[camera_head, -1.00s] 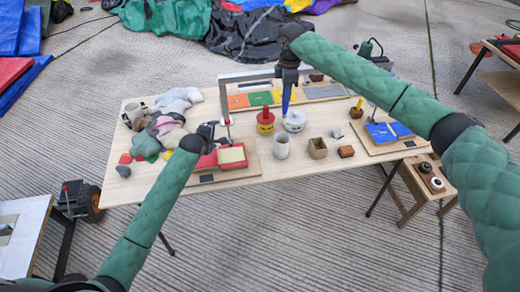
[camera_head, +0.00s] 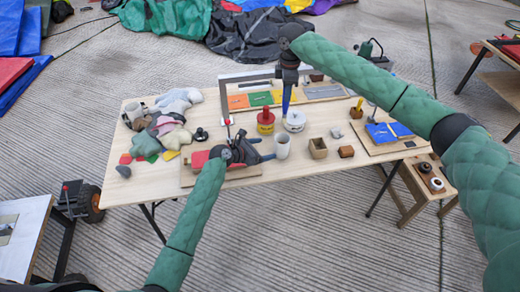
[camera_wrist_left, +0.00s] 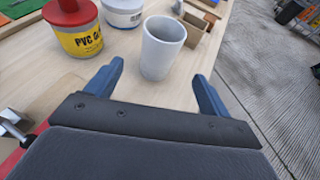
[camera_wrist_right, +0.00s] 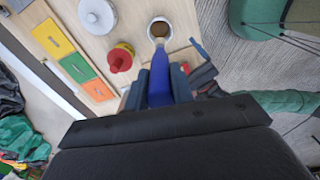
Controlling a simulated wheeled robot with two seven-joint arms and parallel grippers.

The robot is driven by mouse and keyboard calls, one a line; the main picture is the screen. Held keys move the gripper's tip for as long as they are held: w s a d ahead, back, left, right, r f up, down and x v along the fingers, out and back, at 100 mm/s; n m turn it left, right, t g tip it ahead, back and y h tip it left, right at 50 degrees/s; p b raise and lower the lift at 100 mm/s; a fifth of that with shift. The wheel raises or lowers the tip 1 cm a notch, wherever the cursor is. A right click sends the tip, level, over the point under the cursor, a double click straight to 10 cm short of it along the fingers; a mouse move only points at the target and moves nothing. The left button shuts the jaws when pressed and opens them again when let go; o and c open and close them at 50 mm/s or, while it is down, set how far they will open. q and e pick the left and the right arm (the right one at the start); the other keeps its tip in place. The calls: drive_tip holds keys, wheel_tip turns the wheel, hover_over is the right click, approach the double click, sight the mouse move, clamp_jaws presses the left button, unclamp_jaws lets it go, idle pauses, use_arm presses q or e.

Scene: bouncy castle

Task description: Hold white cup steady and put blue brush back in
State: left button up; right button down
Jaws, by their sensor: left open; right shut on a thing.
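The white cup (camera_head: 282,146) stands upright on the wooden table. In the left wrist view the cup (camera_wrist_left: 162,48) is ahead of the fingertips, in line with the gap between them. My left gripper (camera_head: 266,148) is open beside the cup; its blue fingers (camera_wrist_left: 160,82) are spread and empty. My right gripper (camera_head: 287,86) is shut on the blue brush (camera_head: 286,100), which points down above the table. In the right wrist view the brush (camera_wrist_right: 159,75) has its tip over the cup (camera_wrist_right: 159,27), which looks brown inside. The brush's upper end is hidden by the gripper.
A red-and-yellow glue can (camera_head: 265,121) and a white tub (camera_head: 294,120) stand behind the cup. A wooden box (camera_head: 318,148) and a brown block (camera_head: 346,151) are to its right.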

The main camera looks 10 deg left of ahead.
sight(282, 145)
use_arm(q)
drive_tip(key=x, duration=1)
drive_tip(key=shift+w+d+f, duration=0.25)
drive_tip(key=shift+c, duration=0.4)
drive_tip(key=c, duration=1.1)
drive_tip(key=shift+o, duration=0.2)
use_arm(e)
drive_tip(key=shift+w+d+f+n, duration=0.1)
drive_tip(key=shift+f+n, duration=1.7)
drive_tip(key=shift+f, duration=2.25)
